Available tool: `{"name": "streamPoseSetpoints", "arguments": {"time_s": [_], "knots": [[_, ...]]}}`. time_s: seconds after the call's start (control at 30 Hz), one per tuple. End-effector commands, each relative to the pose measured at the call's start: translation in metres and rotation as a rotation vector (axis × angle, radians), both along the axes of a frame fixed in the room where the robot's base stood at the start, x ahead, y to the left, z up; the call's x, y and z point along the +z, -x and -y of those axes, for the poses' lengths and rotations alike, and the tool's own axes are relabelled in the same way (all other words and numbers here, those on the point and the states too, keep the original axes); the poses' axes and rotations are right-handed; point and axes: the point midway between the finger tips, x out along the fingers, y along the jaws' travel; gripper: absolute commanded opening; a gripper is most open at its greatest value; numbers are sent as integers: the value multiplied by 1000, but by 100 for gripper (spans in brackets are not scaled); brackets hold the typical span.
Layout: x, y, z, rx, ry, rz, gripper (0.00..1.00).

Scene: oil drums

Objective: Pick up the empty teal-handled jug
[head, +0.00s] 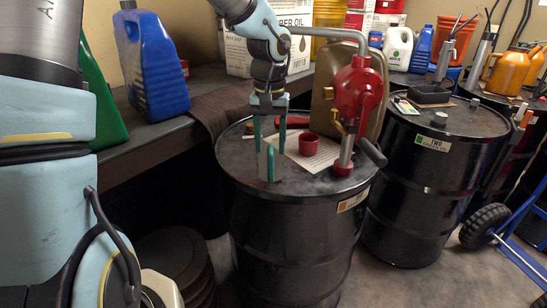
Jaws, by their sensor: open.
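A narrow grey jug-like shape with a teal upright strip (271,165) stands on the top of the near black drum (230,165), at its front left. It looks like the teal-handled jug, with the handle facing me. Whether it is empty cannot be seen. My gripper (270,138) points down from above, open, with its fingers to the left and right of the jug's upper part. Whether the fingers touch it cannot be told. The fingers hide part of the jug.
A red hand pump (357,92) rises from the drum at right, its pipe bending left behind my arm. A red cup (308,145) stands on a paper sheet close right of the jug. An olive can (328,72) stands behind. A blue container (152,68) is on the left bench.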

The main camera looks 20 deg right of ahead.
Motion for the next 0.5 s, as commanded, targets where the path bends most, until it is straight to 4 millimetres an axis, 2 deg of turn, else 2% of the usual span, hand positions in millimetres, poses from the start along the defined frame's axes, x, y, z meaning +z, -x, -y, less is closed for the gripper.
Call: {"name": "streamPoseSetpoints", "arguments": {"time_s": [0.1,0.37,0.5], "knots": [[-16,1,0,-1,-2,-3,56],[-34,2,0,-1,-2,-3,56],[-53,4,2,-2,-1,-5,56]]}}
